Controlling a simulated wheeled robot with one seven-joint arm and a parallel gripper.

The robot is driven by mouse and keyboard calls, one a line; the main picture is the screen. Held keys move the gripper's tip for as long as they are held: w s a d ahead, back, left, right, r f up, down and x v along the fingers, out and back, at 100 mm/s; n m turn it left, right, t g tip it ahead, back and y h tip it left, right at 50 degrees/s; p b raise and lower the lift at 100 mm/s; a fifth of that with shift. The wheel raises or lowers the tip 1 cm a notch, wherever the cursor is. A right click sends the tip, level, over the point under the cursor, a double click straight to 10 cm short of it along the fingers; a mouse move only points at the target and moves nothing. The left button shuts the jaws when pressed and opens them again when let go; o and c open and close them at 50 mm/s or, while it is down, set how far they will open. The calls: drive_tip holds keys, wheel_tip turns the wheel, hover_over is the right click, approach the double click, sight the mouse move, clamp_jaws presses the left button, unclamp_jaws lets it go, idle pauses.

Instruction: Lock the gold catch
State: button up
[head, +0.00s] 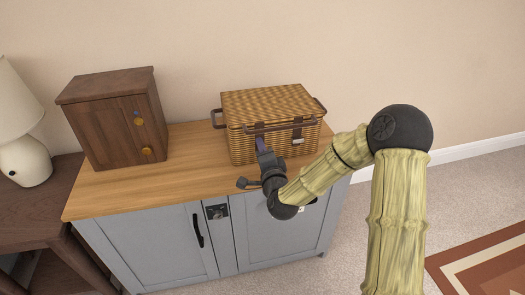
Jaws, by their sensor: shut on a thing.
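A wicker basket (268,103) with a closed lid stands on the wooden top of the grey cabinet. A pale metal catch (298,141) hangs below a dark strap on the right of its front. My gripper (261,143) is at the left of the basket's front and is shut on a small part there. The fingers hide that part, so I cannot tell its colour or whether it is locked. No gold catch shows clearly on the basket.
A lamp (22,125) stands on a dark side table (35,213) at far left.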

drive_tip(key=shift+m, duration=0.5)
drive_tip(key=o, duration=1)
drive_tip(key=shift+s, duration=0.1)
